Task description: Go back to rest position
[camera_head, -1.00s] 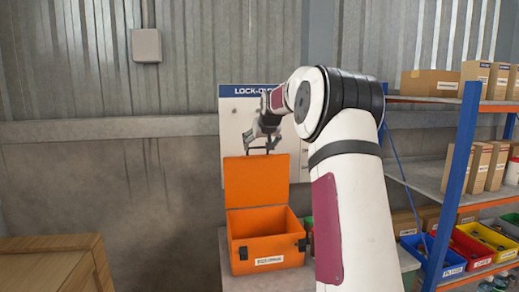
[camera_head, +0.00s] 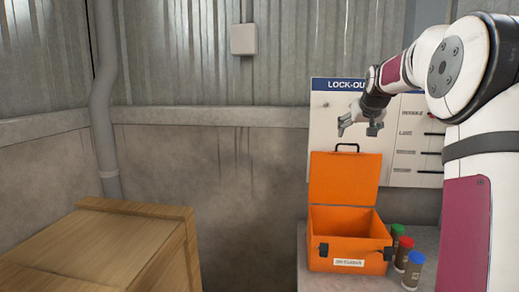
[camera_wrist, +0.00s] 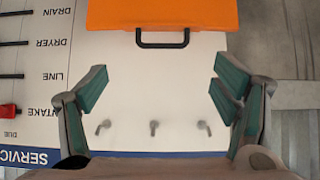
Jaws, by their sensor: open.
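My gripper (camera_head: 361,127) is open and empty, in front of the lock-out board (camera_head: 318,125) and above the raised lid of the orange box (camera_head: 350,252). In the wrist view its two green-padded fingers (camera_wrist: 157,95) stand wide apart, with the board's bare white face and several small hooks (camera_wrist: 154,127) between them. The orange lid's edge (camera_wrist: 165,12) with its black handle (camera_wrist: 163,43) shows beyond the fingers. The box stands open on a grey bench, and the part of its inside that shows looks empty.
Small bottles with green, red and blue caps (camera_head: 413,270) stand beside the box on the bench (camera_head: 312,288). A wooden crate (camera_head: 95,245) is at the lower left. A pipe (camera_head: 103,110) and a grey wall box (camera_head: 243,39) are on the wall. The wall between crate and bench is clear.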

